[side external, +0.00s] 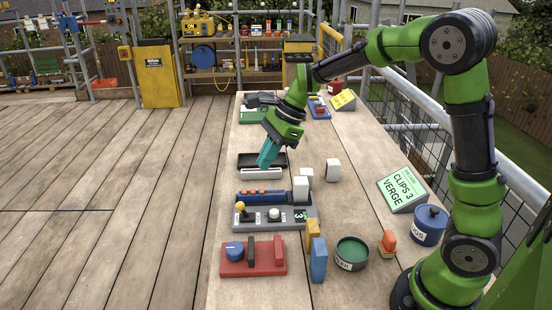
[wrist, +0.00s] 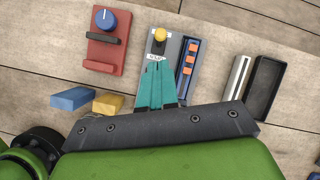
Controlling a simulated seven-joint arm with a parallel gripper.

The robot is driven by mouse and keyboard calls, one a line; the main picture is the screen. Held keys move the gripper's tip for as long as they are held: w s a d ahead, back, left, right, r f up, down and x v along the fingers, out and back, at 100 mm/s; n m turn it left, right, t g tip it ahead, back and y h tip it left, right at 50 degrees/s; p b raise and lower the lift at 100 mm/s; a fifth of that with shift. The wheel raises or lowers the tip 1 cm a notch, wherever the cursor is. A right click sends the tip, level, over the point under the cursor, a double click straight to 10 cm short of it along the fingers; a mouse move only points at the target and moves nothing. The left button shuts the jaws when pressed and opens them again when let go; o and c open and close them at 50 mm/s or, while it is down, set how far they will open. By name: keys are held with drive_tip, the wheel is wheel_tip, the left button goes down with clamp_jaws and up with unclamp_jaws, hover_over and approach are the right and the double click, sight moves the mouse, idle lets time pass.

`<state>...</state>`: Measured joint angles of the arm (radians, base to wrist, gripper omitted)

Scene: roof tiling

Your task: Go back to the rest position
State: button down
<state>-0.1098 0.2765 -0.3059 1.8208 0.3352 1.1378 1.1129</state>
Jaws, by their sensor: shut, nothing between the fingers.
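My gripper (side external: 268,153) has teal fingers and hangs from my green arm above the bench, near a black tray (side external: 246,160) and a white bar (side external: 262,174). Its fingers are together and hold nothing. In the wrist view the shut fingers (wrist: 155,85) cover part of a grey panel (wrist: 178,42). That panel carries a yellow knob (wrist: 160,34) and orange clips in a slot (wrist: 190,58). The same grey panel (side external: 262,225) stands in front of my gripper in the side view, with its white button showing there.
A red fixture (side external: 267,262) with a blue knob, blue block (side external: 318,262), yellow block (side external: 312,235), green-topped tin (side external: 351,252) and blue pot (side external: 429,225) stand nearer the camera. White blocks (side external: 333,170) and a sign (side external: 402,190) reading "CLIPS 3 VERGE" are to the right. The bench between has bare wood.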

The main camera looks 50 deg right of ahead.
drive_tip(key=s+r+n+t+h, duration=0.1)
drive_tip(key=s+r+n+t, duration=0.1)
drive_tip(key=s+n, duration=0.7)
drive_tip(key=s+a+r+n+t+h, duration=0.1)
drive_tip(key=s+r+n+t, duration=0.1)
drive_tip(key=s+r+n, duration=0.3)
drive_tip(key=shift+s+a+r+n+h, duration=0.15)
drive_tip(key=shift+s+a+n+h, duration=0.15)
drive_tip(key=shift+s+n, duration=2.35)
drive_tip(key=shift+s+m, duration=0.4)
drive_tip(key=shift+m, duration=0.05)
